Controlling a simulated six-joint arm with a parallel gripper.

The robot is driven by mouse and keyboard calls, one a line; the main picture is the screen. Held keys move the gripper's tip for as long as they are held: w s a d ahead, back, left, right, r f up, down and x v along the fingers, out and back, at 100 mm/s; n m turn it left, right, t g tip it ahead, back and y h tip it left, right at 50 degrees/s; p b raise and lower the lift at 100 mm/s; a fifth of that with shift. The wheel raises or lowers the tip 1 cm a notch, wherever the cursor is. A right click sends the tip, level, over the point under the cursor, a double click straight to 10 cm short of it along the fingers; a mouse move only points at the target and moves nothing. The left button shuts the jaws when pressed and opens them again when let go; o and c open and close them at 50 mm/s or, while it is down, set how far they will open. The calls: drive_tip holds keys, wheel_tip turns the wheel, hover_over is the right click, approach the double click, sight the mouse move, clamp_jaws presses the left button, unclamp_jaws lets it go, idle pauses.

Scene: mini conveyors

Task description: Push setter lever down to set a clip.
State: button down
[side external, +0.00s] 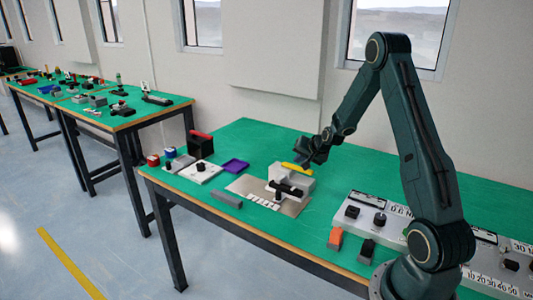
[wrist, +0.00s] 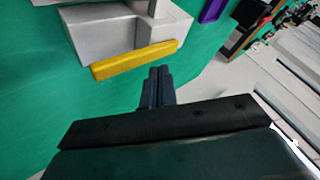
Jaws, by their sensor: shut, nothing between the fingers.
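The setter is a pale grey block (side external: 296,181) on a beige plate, with a black cylindrical part (side external: 286,189) at its front. Its yellow lever bar (side external: 297,169) sits at the top back of the block. In the wrist view the yellow lever (wrist: 135,60) crosses in front of the grey block (wrist: 118,30). My gripper (side external: 308,158) is close above and behind the lever. In the wrist view its fingertips (wrist: 158,72) are together and empty, just beside the lever's right part. I cannot tell whether they touch it. Small white strips (side external: 264,201) lie on the plate.
A purple tray (side external: 234,167), a white box with a black knob (side external: 200,172) and a black-and-red case (side external: 200,144) stand left of the setter. A grey bar (side external: 227,199) lies near the front edge. Control panels (side external: 376,218) and an orange rocker (side external: 335,238) are at right.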

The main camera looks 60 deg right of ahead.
sight(299, 168)
drive_tip(key=shift+f, duration=1.35)
idle(1.7)
drive_tip(key=shift+r, duration=1.25)
drive_tip(key=shift+r, duration=0.15)
drive_tip(key=shift+r, duration=2.4)
